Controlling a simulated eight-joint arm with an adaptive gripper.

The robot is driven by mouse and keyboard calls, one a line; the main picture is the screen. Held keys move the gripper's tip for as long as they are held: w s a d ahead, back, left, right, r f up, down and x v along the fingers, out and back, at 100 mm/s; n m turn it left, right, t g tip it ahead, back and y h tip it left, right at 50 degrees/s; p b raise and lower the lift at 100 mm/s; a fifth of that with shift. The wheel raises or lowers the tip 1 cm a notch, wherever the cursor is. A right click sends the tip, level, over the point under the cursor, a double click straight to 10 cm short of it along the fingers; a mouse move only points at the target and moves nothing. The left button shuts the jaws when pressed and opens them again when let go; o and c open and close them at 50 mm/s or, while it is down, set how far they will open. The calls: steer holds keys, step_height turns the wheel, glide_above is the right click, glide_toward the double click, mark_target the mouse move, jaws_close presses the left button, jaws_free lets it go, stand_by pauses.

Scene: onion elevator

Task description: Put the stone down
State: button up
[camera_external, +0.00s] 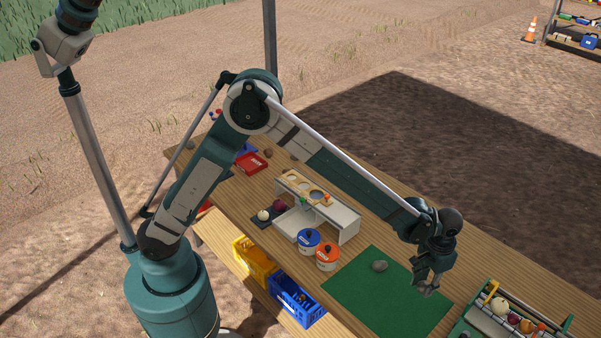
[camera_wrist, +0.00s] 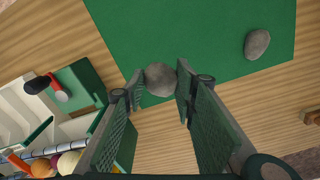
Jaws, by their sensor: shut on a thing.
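My gripper (camera_external: 425,286) is shut on a round grey stone (camera_wrist: 161,79), which sits between the two fingertips (camera_wrist: 160,88) in the wrist view. In the external view the gripper points down near the right edge of the green mat (camera_external: 365,299); the held stone is hard to make out there. I cannot tell how high the stone is above the mat. A second grey stone (camera_external: 379,266) lies on the mat, left of my gripper; it also shows at the upper right of the wrist view (camera_wrist: 257,44).
A green-framed tray (camera_external: 462,323) with several coloured balls stands right of the mat. A blue-labelled pot (camera_external: 308,241) and an orange-labelled pot (camera_external: 327,257) stand left of it, by a white elevator-like stand (camera_external: 347,228). Most of the mat is bare.

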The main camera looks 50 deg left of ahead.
steer(key=shift+f, duration=0.15)
glide_above(416, 306)
steer(key=shift+f+b, duration=0.3)
steer(key=shift+f, duration=2.7)
steer(key=shift+f, duration=1.85)
steer(key=shift+f+b, duration=0.2)
steer(key=shift+b, duration=0.15)
steer(key=o, duration=1)
steer(key=shift+r, duration=0.15)
step_height(416, 306, up, 12)
steer(key=shift+r+p, duration=0.1)
steer(key=shift+p, duration=0.6)
